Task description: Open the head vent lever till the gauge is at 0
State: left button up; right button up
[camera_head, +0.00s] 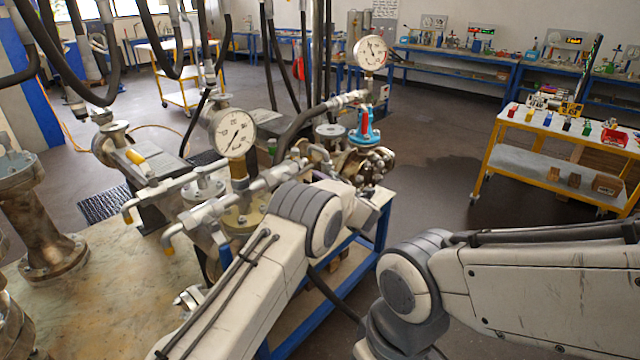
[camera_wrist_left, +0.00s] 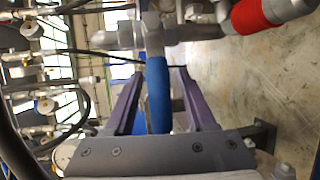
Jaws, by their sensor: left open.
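A blue-sleeved lever (camera_wrist_left: 158,95) hangs from grey pipework in the left wrist view. My left gripper (camera_wrist_left: 158,73) is open, with one purple finger on each side of this sleeve; I cannot tell whether either touches it. A red-sleeved handle (camera_wrist_left: 258,14) is at the upper right, outside the fingers. In the head view a red part (camera_head: 366,119) and a blue part stand below the smaller round gauge (camera_head: 370,53). A larger gauge (camera_head: 232,132) is further left. Their numbers are too small to read. My left wrist hides part of the valves; my right gripper is out of view.
Pipes and flanged fittings crowd the blue-framed bench (camera_head: 378,232) around my left arm. A flanged vessel (camera_head: 40,215) stands at the left. Black hoses hang above. A yellow-framed cart (camera_head: 487,165) stands at the right, with open floor before it.

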pick_arm(q)
grip_shut()
dwell(1.4)
